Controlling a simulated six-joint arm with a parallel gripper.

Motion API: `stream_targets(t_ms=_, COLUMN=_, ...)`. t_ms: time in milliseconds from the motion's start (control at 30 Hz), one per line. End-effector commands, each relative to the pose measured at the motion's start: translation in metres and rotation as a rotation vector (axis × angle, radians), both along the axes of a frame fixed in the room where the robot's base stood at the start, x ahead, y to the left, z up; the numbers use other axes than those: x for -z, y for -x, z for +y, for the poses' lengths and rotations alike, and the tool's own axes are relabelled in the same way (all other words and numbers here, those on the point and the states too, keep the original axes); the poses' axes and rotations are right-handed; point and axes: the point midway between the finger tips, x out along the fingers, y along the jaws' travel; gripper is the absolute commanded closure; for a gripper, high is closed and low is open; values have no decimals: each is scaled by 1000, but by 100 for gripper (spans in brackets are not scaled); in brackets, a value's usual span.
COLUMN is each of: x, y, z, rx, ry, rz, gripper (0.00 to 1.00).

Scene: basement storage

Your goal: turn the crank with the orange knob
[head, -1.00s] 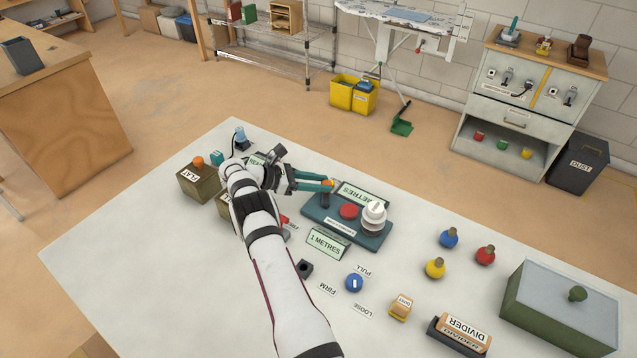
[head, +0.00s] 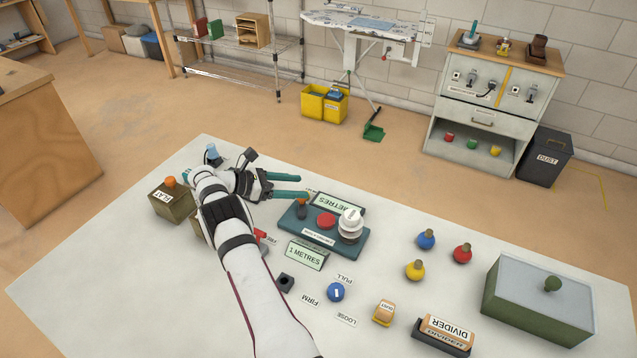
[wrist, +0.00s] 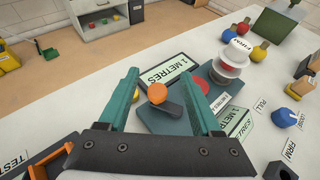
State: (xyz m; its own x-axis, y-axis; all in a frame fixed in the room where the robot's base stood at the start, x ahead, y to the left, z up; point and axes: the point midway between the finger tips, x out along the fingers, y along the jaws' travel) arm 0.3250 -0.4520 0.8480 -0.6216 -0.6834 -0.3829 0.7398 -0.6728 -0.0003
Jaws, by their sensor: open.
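The crank's orange knob (wrist: 157,93) sits on a short dark arm on the blue-green board (head: 347,250). The knob also shows small in the head view (head: 301,202), just below my gripper's fingertips. My gripper (head: 303,187) is open and empty, with its two teal fingers spread. In the wrist view my gripper (wrist: 161,72) has the knob in the gap between its fingers, with room on both sides. The board also carries a red button (head: 326,221), a stacked white dial (head: 351,225) and a METRES display (head: 336,203). The crank's pivot is hard to make out.
A 1 METRES sign (head: 306,254) stands in front of the board. A box labelled FLAT with an orange top knob (head: 169,182) is left of my arm. Blue, red and yellow knobbed pieces (head: 415,270) and a green lidded box (head: 540,305) stand to the right.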

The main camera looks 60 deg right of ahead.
Motion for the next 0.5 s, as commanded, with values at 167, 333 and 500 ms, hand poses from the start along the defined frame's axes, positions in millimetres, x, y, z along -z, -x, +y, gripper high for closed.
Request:
stream_targets(t_ms=167, x=-31, y=33, z=-3, rx=2, ry=-1, rz=1, gripper=34)
stream_targets(t_ms=333, x=-58, y=79, z=-7, rx=3, ry=2, rz=-2, gripper=34)
stream_targets(t_ms=500, x=-75, y=107, z=-9, rx=1, ry=2, rz=-2, gripper=34)
